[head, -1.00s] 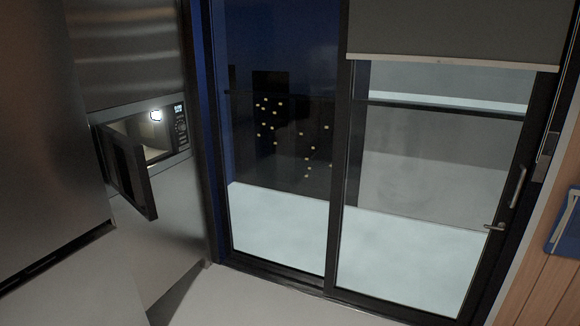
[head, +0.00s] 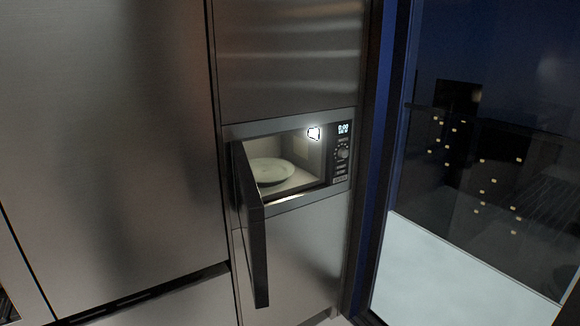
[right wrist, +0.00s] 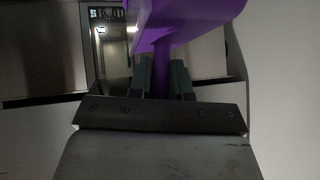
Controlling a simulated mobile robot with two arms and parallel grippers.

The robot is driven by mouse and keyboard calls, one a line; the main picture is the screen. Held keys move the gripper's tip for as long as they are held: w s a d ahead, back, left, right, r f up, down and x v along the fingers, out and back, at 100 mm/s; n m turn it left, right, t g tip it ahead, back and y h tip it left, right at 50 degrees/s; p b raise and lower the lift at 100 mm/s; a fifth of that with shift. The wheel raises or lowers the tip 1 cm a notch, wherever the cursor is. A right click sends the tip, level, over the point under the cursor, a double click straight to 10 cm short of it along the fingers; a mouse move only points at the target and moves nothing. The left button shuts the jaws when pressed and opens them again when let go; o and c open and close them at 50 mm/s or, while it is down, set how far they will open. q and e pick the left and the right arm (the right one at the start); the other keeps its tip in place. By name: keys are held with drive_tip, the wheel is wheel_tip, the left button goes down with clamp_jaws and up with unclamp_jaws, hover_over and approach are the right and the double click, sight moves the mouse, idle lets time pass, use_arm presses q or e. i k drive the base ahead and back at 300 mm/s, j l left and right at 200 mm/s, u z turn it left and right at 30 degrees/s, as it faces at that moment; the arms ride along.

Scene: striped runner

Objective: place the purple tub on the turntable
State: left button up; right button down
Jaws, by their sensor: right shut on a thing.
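The purple tub (right wrist: 185,22) fills the top of the right wrist view. My right gripper (right wrist: 160,78) is shut on a narrow purple part of it. The tub's full shape runs out of the frame. In the head view the turntable (head: 270,171) is a pale round plate inside the lit microwave (head: 293,162), whose door (head: 252,225) stands open, hinged at the left. Neither gripper shows in the head view.
Tall steel cabinet fronts (head: 110,130) stand left of the microwave, with a steel panel (head: 285,60) above it. A dark-framed glass door (head: 470,170) is at the right. The open microwave door juts out into the room.

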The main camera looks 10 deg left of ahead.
sight(263, 172)
drive_tip(key=i+l+u, duration=0.15)
drive_tip(key=i+u, duration=0.25)
drive_tip(key=i+l+u, duration=0.25)
drive_tip(key=u, duration=0.2)
drive_tip(key=i+l+u, duration=0.55)
drive_tip(key=l+u, duration=0.25)
